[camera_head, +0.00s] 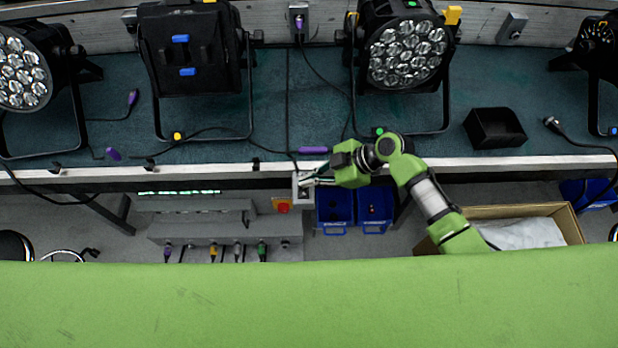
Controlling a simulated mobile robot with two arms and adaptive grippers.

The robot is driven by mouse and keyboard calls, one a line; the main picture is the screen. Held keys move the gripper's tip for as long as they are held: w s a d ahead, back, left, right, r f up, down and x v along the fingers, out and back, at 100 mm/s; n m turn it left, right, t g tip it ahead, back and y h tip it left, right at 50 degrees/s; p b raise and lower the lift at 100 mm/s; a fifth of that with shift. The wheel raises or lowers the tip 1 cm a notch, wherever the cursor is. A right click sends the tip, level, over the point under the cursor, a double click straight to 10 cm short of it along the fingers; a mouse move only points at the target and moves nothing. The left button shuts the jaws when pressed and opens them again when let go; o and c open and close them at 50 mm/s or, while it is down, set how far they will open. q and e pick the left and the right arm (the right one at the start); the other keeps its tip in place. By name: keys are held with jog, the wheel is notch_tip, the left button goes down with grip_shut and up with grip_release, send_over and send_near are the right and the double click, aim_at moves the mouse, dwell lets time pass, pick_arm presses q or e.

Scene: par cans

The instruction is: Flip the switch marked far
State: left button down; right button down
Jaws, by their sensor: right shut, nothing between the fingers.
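A small light-grey box (303,191) sits at the front edge of the bench, left of centre. It may be a switch box, but no "far" marking can be read. My right gripper (313,180) is shut and empty, with its fingertips at or just over this box. Whether they touch it cannot be told, and the fingers partly cover the box. My left gripper is not in view.
Blue bins (335,208) and a cardboard box (573,222) are below the front edge.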

jog(key=shift+w+f+g+b, duration=0.15)
jog(key=shift+f+g+b, duration=0.15)
jog(key=shift+f+b, duration=0.35)
jog(key=shift+r, duration=0.3)
jog(key=shift+s+r+p, duration=0.2)
jog(key=shift+s+p, duration=0.4)
jog(key=shift+s, duration=0.25)
